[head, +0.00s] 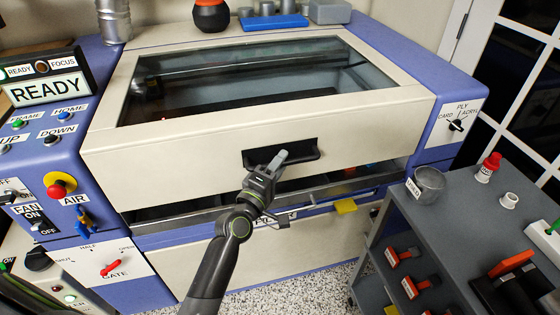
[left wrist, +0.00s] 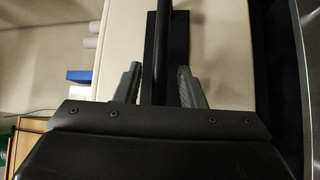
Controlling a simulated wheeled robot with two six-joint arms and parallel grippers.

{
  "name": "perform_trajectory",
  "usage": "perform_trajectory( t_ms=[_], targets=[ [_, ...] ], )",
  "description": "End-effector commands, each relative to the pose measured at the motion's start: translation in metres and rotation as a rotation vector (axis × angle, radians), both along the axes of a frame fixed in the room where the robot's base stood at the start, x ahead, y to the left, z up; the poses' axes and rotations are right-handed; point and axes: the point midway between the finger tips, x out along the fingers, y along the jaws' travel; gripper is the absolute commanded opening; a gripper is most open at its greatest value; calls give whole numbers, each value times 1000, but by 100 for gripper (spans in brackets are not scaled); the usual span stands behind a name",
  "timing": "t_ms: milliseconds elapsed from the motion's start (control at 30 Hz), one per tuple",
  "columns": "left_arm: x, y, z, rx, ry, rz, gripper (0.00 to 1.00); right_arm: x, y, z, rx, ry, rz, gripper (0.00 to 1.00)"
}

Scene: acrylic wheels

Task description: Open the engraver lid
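The engraver lid (head: 190,146) is a cream cover with a dark glass window (head: 250,78). A dark gap with part of the inside showing runs below its front edge. The black lid handle (head: 306,153) sits on the front face. My left gripper (head: 279,160) is at this handle. In the left wrist view the handle bar (left wrist: 160,45) runs between the two fingers of my left gripper (left wrist: 158,88), with space visible on both sides, so the gripper looks open around the bar. My right gripper is not in view.
A grey cart (head: 455,215) with a metal cup (head: 427,184) stands at the right front.

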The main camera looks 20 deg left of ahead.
Motion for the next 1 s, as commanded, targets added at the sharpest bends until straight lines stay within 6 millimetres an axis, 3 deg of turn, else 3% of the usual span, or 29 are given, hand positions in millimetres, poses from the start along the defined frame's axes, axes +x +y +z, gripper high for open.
perform_trajectory(
  t_ms=[367, 667, 1000],
  targets=[
    [5, -1, 1, 1, 0, 1, 36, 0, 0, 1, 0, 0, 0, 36],
    [5, -1, 1, 1, 0, 0, 0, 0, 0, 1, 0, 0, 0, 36],
    [6, -1, 2, -1, 2, 0, 0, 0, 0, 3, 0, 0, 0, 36]
  ],
)
